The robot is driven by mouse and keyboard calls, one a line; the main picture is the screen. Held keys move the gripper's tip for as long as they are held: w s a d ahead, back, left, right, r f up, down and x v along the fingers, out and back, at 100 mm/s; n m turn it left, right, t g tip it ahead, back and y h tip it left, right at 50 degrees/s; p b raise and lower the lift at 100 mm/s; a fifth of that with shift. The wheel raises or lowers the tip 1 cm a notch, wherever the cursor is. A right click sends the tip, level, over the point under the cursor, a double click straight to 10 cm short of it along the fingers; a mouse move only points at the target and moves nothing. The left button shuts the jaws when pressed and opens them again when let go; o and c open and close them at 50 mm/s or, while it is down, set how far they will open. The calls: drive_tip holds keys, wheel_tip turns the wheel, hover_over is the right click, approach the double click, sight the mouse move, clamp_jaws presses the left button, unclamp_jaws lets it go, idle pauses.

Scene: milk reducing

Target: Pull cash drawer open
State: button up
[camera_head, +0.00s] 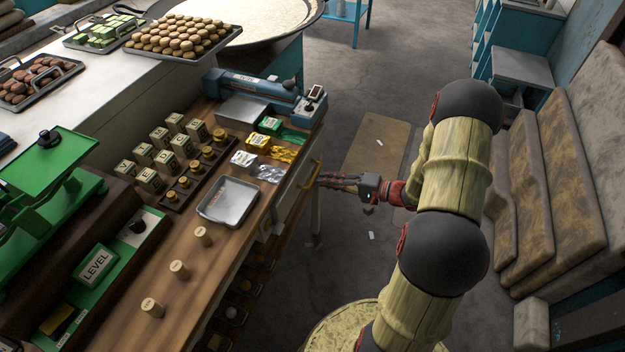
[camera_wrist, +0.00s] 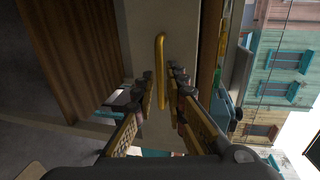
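The cash drawer's pale front (camera_head: 294,195) is on the right side of the wooden counter, and it looks shut. In the wrist view, the pale drawer front (camera_wrist: 146,30) fills the middle. Its upright yellow handle (camera_wrist: 160,62) stands between my fingertips. My gripper (camera_head: 322,180) reaches from the right to the drawer front, with its fingers at the handle. Small gaps seem to show beside the handle; contact cannot be told for sure.
The wooden counter (camera_head: 185,268) holds a metal tray (camera_head: 228,202), several small boxes, wooden cylinders and a blue machine (camera_head: 250,85). A green scale (camera_head: 55,165) is at the left. Cushioned seats (camera_head: 570,150) line the right. The floor beside the counter is mostly clear.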

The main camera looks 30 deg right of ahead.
sight(313, 178)
drive_tip(key=shift+b+x, duration=0.5)
drive_tip(key=shift+x, duration=2.1)
clamp_jaws()
drive_tip(key=shift+s, duration=0.1)
drive_tip(key=f+v, duration=0.2)
drive_tip(key=v, duration=0.8)
drive_tip(key=f+b+v, duration=0.1)
drive_tip(key=f+v, duration=0.1)
drive_tip(key=v, duration=0.9)
drive_tip(key=shift+s+d+f+b, duration=0.3)
drive_tip(key=shift+s+d+f, duration=0.05)
drive_tip(key=shift+s, duration=0.15)
unclamp_jaws()
drive_tip(key=shift+r, duration=0.1)
